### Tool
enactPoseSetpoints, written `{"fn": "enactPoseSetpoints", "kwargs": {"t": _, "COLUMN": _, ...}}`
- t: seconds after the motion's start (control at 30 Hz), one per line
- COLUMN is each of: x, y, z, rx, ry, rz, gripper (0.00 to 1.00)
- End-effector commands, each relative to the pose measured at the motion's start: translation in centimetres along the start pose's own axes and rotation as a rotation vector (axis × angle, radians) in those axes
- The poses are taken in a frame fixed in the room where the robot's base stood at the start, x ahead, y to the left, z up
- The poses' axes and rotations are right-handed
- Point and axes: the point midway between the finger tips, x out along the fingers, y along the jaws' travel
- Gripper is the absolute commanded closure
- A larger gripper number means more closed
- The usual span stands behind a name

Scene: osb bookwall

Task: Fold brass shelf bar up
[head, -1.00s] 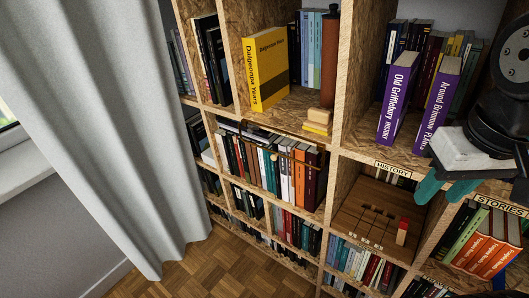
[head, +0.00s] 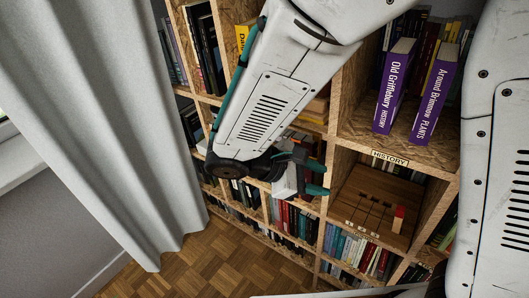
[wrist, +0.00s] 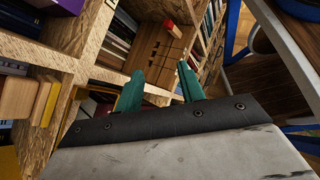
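The brass shelf bar cannot be made out now. My arm covers most of the middle shelf row where a thin bar crosses the books in the earlier head view. My gripper (head: 322,178) is in front of the bookshelf, left of the wooden panel compartment, its teal fingers pointing right. In the wrist view my gripper (wrist: 160,68) has its two teal fingers apart with nothing between them. Its fingers point toward the slotted wooden panel (wrist: 155,50).
A grey curtain (head: 95,120) hangs at left. Parquet floor (head: 215,270) is clear below. Blue-framed furniture (wrist: 235,25) stands at right in the wrist view.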

Motion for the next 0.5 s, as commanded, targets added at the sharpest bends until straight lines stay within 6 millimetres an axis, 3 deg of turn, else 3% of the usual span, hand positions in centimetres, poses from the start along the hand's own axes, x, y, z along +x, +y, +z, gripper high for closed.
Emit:
{"fn": "enactPoseSetpoints", "kwargs": {"t": 0.03, "x": -0.5, "y": 0.2, "z": -1.9, "rx": -0.072, "ry": -0.045, "rz": 0.082, "gripper": 0.61}}
{"fn": "enactPoseSetpoints", "kwargs": {"t": 0.3, "x": -4.6, "y": 2.8, "z": -11.0, "rx": -0.373, "ry": -0.26, "rz": 0.551, "gripper": 0.61}}
{"fn": "enactPoseSetpoints", "kwargs": {"t": 0.4, "x": -6.6, "y": 3.8, "z": -13.6, "rx": -0.442, "ry": -0.325, "rz": 0.703, "gripper": 0.61}}
{"fn": "enactPoseSetpoints", "kwargs": {"t": 0.5, "x": -8.2, "y": 4.9, "z": -14.8, "rx": -0.472, "ry": -0.366, "rz": 0.804, "gripper": 0.61}}
